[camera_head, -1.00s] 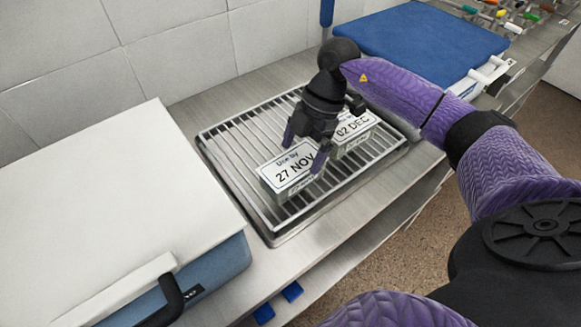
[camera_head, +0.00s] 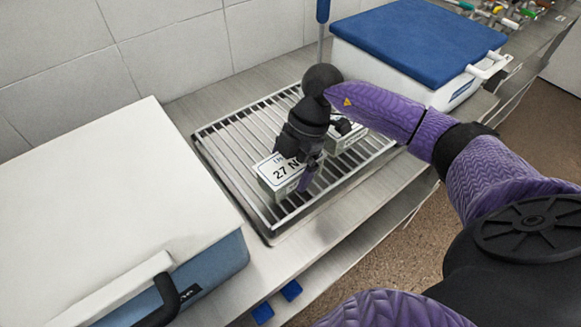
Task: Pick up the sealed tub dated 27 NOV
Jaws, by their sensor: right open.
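The tub labelled 27 NOV (camera_head: 275,174) is a small box with a white top label, lying on a wire rack (camera_head: 232,150); only "27 N" can be read now. My right gripper (camera_head: 300,168) is open and low at the tub's right end, hiding the rest of the date. One purple-tipped finger is by the tub's near right side; the other finger is hard to make out. I cannot tell whether the fingers touch the tub. A second tub (camera_head: 347,139) sits behind to the right, its label mostly hidden by my gripper. My left gripper is not in view.
A white-lidded blue cooler (camera_head: 110,200) stands to the left of the rack. A white cooler with a blue lid (camera_head: 420,40) stands at the back right. A tiled wall (camera_head: 170,50) runs behind the metal counter. The rack's left part is bare.

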